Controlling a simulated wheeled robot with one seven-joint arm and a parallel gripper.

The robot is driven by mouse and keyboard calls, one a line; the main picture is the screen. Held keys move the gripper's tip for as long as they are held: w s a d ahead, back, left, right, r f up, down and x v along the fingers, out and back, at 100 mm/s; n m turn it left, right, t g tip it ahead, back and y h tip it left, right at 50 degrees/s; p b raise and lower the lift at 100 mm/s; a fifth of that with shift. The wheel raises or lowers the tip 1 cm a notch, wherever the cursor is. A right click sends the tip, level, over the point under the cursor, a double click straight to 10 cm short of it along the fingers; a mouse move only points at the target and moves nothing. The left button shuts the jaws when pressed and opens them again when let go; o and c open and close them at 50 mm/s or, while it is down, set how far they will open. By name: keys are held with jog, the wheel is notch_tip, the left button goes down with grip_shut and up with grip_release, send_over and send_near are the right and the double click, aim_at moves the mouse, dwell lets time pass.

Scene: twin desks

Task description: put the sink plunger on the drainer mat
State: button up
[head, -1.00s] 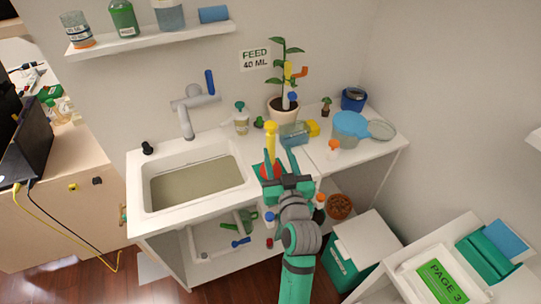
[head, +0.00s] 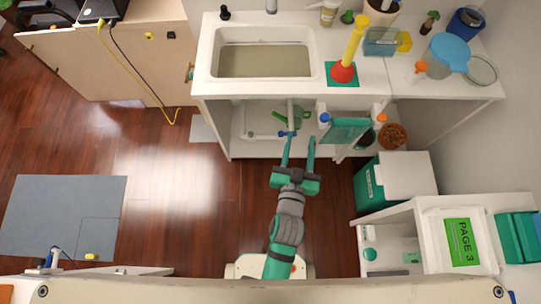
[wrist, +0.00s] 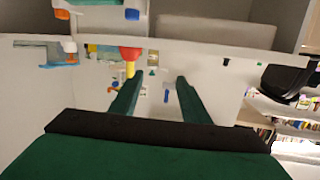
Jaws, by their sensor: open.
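The sink plunger, with a red cup (head: 343,72) and a yellow handle (head: 353,38), stands upright on the counter right of the sink. Its cup rests on a green square mat (head: 333,82), whose edges show around it. My gripper (head: 299,138) is open and empty, apart from the plunger, in front of the open shelf under the counter. In the wrist view the red cup (wrist: 130,53) shows beyond the left finger of my gripper (wrist: 158,80), with nothing between the fingers.
The sink (head: 265,60) is left of the plunger. A blue-green container (head: 382,42) and a jug with a blue lid (head: 449,52) stand to its right. A green bin (head: 370,185) stands on the floor to the right. The floor at left is mostly clear.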

jog(key=s+a+n+y, duration=0.1)
jog(key=s+a, duration=0.3)
jog(key=s, duration=0.6)
jog(key=s+a+n+y, duration=0.1)
jog(key=s+a, duration=0.3)
jog(key=s, duration=0.7)
jog(key=shift+s+a+n+g+y, duration=0.2)
jog(key=shift+a+n+g+y, duration=0.15)
jog(key=shift+y, duration=0.25)
